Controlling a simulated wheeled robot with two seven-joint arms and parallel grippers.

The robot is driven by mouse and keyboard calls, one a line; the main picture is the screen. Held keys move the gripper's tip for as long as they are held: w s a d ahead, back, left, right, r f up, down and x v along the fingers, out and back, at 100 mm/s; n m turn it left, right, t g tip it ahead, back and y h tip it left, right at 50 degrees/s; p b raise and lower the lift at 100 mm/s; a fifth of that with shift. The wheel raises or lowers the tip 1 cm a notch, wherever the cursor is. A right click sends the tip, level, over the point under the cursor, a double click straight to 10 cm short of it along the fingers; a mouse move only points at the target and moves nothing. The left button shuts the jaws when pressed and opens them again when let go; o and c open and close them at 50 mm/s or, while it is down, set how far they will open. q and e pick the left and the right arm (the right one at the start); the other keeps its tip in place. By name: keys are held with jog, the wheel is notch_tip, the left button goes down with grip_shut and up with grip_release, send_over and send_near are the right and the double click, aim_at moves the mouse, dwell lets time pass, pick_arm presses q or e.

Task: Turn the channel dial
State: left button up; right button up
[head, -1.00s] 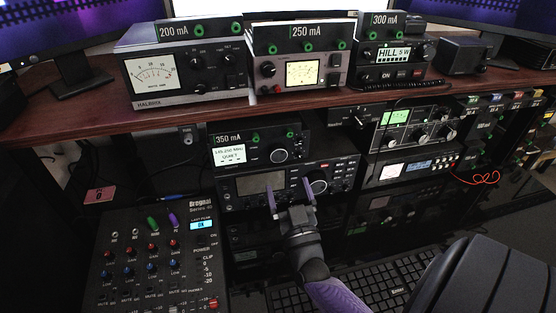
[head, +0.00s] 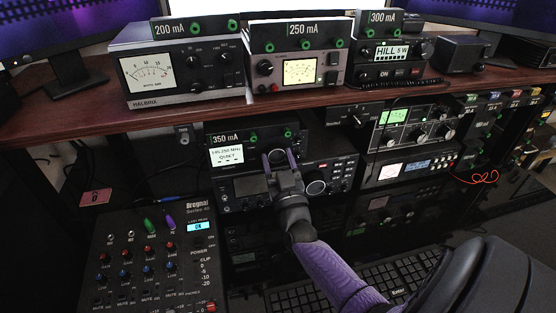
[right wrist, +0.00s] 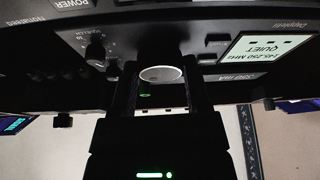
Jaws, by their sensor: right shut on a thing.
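The radio (head: 228,138) labelled 350 mA sits under the shelf. Its lit display (head: 227,155) reads 145.250 MHz and QUIET. Its round channel dial (right wrist: 161,73), dark with a pale ring, is between the two fingers in the right wrist view, which shows the radio upside down. My right gripper (head: 279,159) reaches up to the radio's front and is shut on this dial, one finger on each side. The fingers partly hide the dial in the head view. My left gripper is not in view.
Another radio (head: 250,186) with a large round knob (head: 316,188) is just below, close to my right wrist. Meters labelled 200 mA (head: 185,75) and 250 mA (head: 301,70) stand on the wooden shelf (head: 60,118) above. A mixer (head: 150,260) lies at lower left, a keyboard (head: 330,297) below.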

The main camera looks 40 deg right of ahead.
jog(key=shift+c, duration=1.1)
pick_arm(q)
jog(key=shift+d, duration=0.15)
pick_arm(e)
jog(key=shift+m, duration=0.3)
jog(key=m+g+h, duration=0.1)
jog(key=m+h, duration=0.1)
jog(key=m, duration=0.1)
jog(key=shift+a+m+p, duration=0.1)
jog(key=shift+m+p, duration=0.25)
jog(key=shift+m, duration=0.05)
jog(key=m+g+h, duration=0.1)
jog(key=m, duration=0.2)
jog(key=shift+p, duration=0.3)
jog(key=shift+w+a+m+g+h, duration=0.1)
jog(key=shift+m+g+h, duration=0.3)
jog(key=shift+m, duration=0.6)
jog(key=shift+m+g+p, duration=0.35)
jog(key=shift+m+g, duration=0.05)
jog(key=shift+m, duration=0.4)
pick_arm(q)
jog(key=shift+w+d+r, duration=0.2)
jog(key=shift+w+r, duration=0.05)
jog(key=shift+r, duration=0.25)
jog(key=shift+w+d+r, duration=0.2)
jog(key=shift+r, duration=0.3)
pick_arm(e)
jog(key=shift+m, duration=0.3)
